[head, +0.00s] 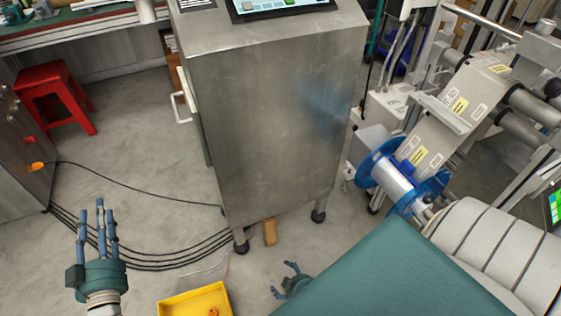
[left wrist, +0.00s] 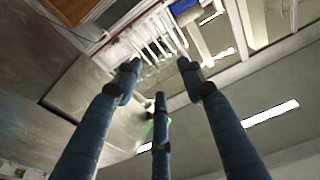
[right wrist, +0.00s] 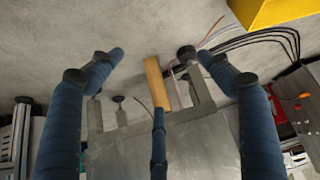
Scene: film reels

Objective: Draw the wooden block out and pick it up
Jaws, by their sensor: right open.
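The wooden block (head: 270,232) is a narrow tan piece on the floor. It sticks out from under the front edge of the grey metal cabinet (head: 270,120), right of the cabinet's front left caster. In the right wrist view the block (right wrist: 155,83) appears between my spread fingers, beyond their tips. My right gripper (head: 283,278) is open and empty, low in front of the block; a teal surface hides part of it. My left gripper (head: 97,207) is open and empty at the lower left, fingers pointing up, well away from the block.
A yellow bin (head: 180,304) with an orange item in it stands at the bottom, left of my right gripper. Black cables (head: 150,264) run along the floor to the cabinet. A red stool (head: 55,90) is at the left. Reel machinery (head: 400,180) crowds the right side.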

